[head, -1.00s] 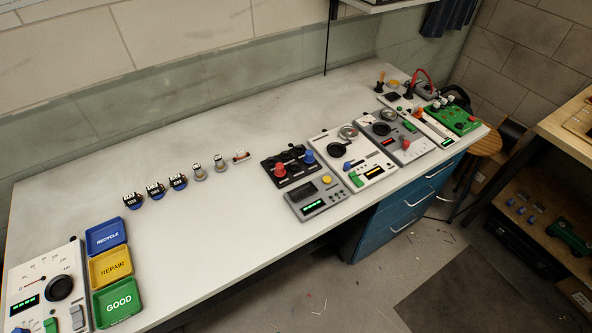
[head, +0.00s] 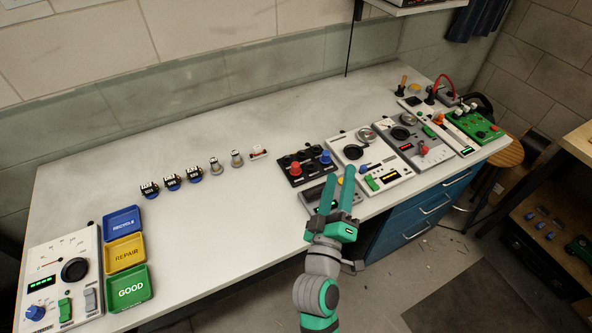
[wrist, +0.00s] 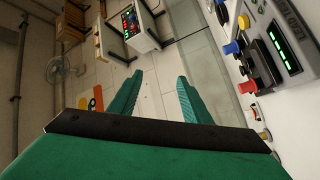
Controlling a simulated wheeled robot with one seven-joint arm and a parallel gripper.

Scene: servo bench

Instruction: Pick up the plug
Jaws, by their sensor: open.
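My gripper (head: 338,186) is open and empty, above the front edge of the bench. Its fingers also show apart in the wrist view (wrist: 157,98). No one thing stands out clearly as the plug. A black block (head: 298,170) beyond the gripper bears a red knob-like piece (head: 295,169) and a blue knob-like piece (head: 325,157). A red cable (head: 444,84) with dark ends is at the far right back. A small white and red piece (head: 258,153) lies at the right end of the row on the bench.
My gripper partly hides a grey meter (head: 316,196). White and grey panels stand to its right. Several small parts line up mid-bench. Blue, yellow and green trays (head: 138,305) and a dial panel (head: 88,300) are at left. The bench's back middle is clear.

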